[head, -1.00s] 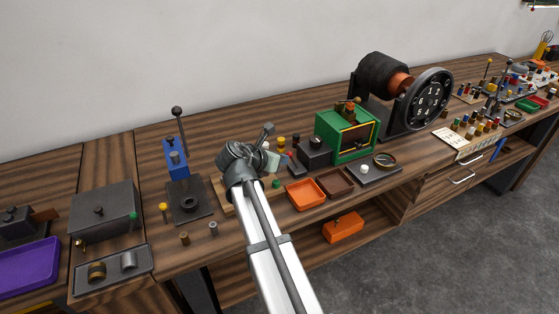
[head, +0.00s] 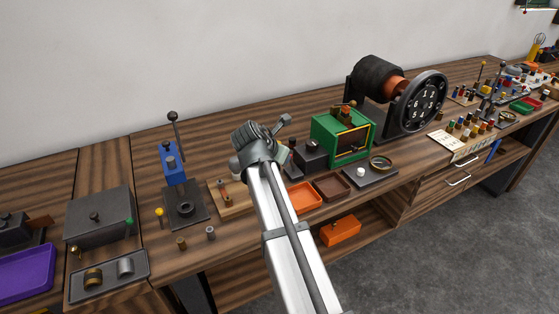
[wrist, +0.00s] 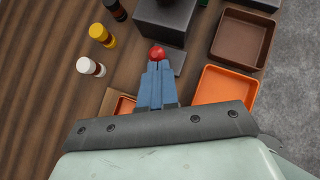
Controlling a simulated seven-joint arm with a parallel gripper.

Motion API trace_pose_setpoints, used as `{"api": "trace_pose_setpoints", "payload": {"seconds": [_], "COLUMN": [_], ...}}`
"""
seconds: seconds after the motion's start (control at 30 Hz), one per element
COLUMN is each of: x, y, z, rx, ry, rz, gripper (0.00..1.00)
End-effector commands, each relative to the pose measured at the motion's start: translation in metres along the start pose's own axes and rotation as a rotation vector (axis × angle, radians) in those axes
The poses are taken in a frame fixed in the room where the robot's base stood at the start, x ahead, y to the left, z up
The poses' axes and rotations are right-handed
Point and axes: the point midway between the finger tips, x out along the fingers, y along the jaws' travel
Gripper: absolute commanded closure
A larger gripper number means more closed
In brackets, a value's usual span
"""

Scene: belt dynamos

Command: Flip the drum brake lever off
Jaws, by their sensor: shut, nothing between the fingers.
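A small red ball knob (wrist: 157,52) shows just beyond my fingertips in the wrist view, beside a dark grey box (wrist: 166,18). It seems to top a short lever on a grey base plate, but no label shows whether this is the drum brake lever. My gripper (wrist: 157,68) has its blue fingers together and empty, right at the knob; I cannot tell whether they touch it. In the head view the dark box (head: 312,153) stands right of my wrist, and my arm hides my fingertips.
An orange tray (wrist: 234,72) and a brown tray (wrist: 266,40) lie to the right. White (wrist: 84,67) and yellow (wrist: 98,31) pegs stand at left. A green box (head: 326,129) and a large drum with a numbered wheel (head: 420,102) stand farther right.

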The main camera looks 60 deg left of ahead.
Motion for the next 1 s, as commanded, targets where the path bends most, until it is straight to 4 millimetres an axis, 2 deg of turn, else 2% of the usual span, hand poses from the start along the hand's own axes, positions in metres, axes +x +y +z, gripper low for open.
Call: {"api": "trace_pose_setpoints", "payload": {"seconds": [0.03,0.23,0.63,1.0], "x": [0.002,0.008,0.025,0.021], "y": [-0.003,-0.011,-0.024,-0.024], "z": [0.008,0.024,0.044,0.043], "rx": [0.018,0.081,0.181,0.178], "ry": [0.039,0.206,0.485,0.481], "rz": [0.012,0.075,0.178,0.177], "gripper": [1.0,1.0,1.0,1.0]}}
